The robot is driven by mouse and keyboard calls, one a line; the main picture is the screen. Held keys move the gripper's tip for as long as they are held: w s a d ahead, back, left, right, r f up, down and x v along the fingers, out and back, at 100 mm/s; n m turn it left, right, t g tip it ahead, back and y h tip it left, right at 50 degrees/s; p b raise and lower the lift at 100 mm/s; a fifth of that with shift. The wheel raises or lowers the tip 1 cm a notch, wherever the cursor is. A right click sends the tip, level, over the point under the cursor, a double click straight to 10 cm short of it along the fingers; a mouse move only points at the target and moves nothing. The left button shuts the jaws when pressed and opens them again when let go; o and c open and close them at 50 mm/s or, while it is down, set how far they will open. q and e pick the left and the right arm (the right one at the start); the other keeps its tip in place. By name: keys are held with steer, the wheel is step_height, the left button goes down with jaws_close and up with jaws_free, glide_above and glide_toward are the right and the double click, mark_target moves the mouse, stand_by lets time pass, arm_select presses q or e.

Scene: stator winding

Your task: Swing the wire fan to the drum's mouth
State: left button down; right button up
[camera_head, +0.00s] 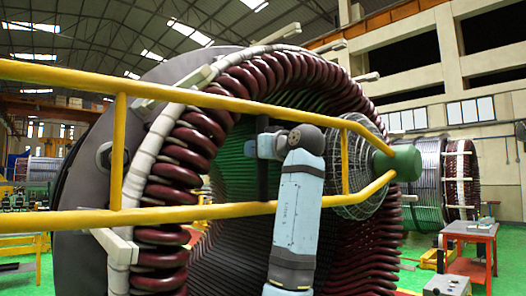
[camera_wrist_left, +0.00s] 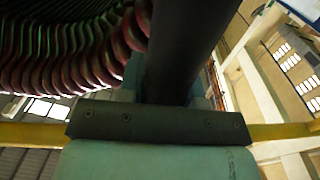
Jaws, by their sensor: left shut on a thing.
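The wire fan (camera_head: 352,172), a round grey wire cage with a green motor end (camera_head: 402,162), sits at the end of two yellow rails (camera_head: 200,99) in the head view. It overlaps the right side of the drum's ring of dark red coils (camera_head: 190,140). A dark upright bar (camera_head: 263,185) stands between the rails, in front of the drum's mouth. My left gripper (camera_head: 261,147) is shut on this bar. In the left wrist view the bar (camera_wrist_left: 182,50) rises from my gripper (camera_wrist_left: 172,97), and the coils (camera_wrist_left: 85,50) show at upper left. My right gripper is not in view.
The yellow rails cross in front of the drum from the left edge. A red table (camera_head: 470,232) stands on the green floor at right. Another wound drum (camera_head: 428,180) stands behind it. Small blocks stick out around the near drum's rim.

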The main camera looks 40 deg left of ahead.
arm_select(q)
steer(key=shift+a, duration=0.4)
steer(key=c, duration=1.2)
jaws_free()
steer(key=o, duration=0.4)
steer(key=shift+s+a, duration=0.1)
steer(key=shift+a, duration=0.1)
steer(key=shift+r, duration=0.1)
steer(key=shift+d, duration=0.1)
